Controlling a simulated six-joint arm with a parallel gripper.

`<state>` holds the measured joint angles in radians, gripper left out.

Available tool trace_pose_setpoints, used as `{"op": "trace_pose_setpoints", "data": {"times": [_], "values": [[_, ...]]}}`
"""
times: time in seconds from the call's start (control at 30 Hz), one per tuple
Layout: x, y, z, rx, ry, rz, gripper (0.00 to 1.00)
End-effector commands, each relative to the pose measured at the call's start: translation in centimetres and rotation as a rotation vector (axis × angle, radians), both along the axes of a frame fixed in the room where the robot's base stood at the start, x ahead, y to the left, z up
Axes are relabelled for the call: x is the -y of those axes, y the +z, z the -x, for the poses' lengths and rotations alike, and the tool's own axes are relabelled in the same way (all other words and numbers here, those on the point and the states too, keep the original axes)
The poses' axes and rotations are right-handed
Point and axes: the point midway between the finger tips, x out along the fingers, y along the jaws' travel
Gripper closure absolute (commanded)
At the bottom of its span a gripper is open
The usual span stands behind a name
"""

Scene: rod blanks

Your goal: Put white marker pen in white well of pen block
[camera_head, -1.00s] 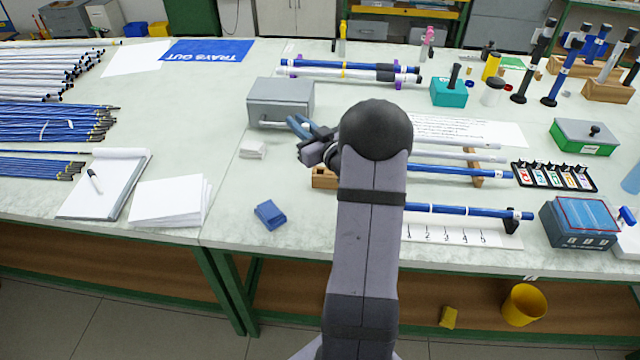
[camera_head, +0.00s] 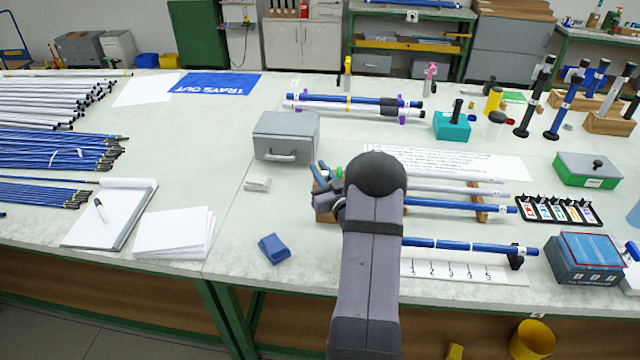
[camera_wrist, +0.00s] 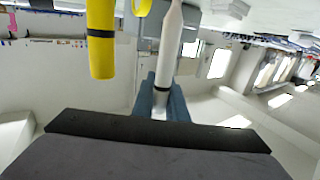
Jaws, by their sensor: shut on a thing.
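My gripper (camera_head: 322,173) shows in the head view beside my dark arm, over the middle of the bench, right of the grey box (camera_head: 286,137). In the wrist view its blue fingers (camera_wrist: 162,104) are shut on a slim white tapered thing with a black band, which looks like the white marker pen (camera_wrist: 169,50). The pen's lower end is between the fingers. In the head view the pen cannot be made out. A black rack with several coloured labels (camera_head: 558,211) lies at the right; I cannot tell whether it is the pen block. No white well is clearly visible.
A yellow cylinder with a black band (camera_wrist: 101,45) is close left of the pen in the wrist view. Blue rods (camera_head: 460,247) lie right of my arm. A small blue block (camera_head: 273,249) lies in front.

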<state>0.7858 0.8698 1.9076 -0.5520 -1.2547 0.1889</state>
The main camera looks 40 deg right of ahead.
Motion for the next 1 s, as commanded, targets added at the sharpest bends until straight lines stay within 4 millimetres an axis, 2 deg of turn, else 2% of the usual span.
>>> {"op": "trace_pose_setpoints", "data": {"times": [0.3, 0.6, 0.7, 1.0], "values": [[0.0, -0.9, 0.0, 0.001, 0.000, 0.001, 1.00], [0.0, -4.0, 0.0, -0.001, 0.001, 0.000, 1.00], [0.0, -4.6, 0.0, 0.001, 0.001, 0.001, 1.00], [0.0, -4.7, 0.0, 0.002, 0.001, 0.001, 1.00]]}}
